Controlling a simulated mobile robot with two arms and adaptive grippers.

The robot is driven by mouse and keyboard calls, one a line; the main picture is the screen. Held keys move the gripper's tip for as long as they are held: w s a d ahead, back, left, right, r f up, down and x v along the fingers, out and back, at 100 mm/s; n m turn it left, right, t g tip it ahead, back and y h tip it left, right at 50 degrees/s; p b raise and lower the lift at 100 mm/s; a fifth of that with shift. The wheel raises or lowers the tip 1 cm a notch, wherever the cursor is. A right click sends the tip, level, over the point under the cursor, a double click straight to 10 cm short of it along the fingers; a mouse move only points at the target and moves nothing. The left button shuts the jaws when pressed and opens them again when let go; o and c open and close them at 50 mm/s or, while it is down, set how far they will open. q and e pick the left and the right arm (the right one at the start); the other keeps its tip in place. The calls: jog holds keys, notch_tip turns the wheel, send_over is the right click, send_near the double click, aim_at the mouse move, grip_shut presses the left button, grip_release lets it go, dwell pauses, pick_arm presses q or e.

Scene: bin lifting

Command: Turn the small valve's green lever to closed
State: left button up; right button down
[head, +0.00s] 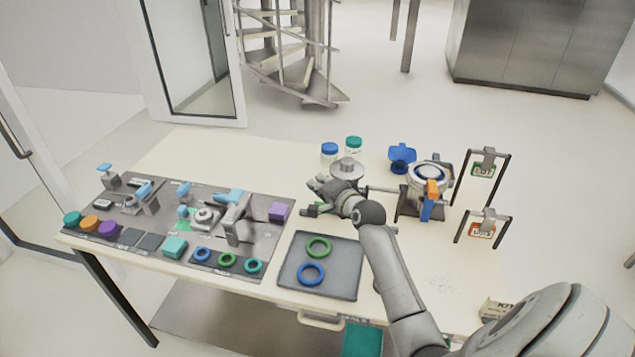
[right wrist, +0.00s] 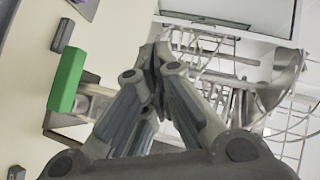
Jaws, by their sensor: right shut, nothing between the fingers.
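In the right wrist view, the green lever (right wrist: 68,80) is a bright green bar beside a pale metal fitting (right wrist: 92,102), to the left of my fingers. My right gripper (right wrist: 153,58) is shut and empty, and a visible gap separates it from the lever. I cannot clearly make out the lever or the small valve in the head view; my gripper and wrist cover part of that area. My left gripper is not in view.
A grey tray (head: 334,262) with a green and a blue ring lies in front of my gripper. The fixture panel (head: 165,238) fills the left. Two lidded jars (head: 330,152) stand behind.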

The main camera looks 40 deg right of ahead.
jog(key=shift+s+a+r, duration=0.45)
jog(key=shift+a+r, duration=0.1)
jog(key=shift+r, duration=0.15)
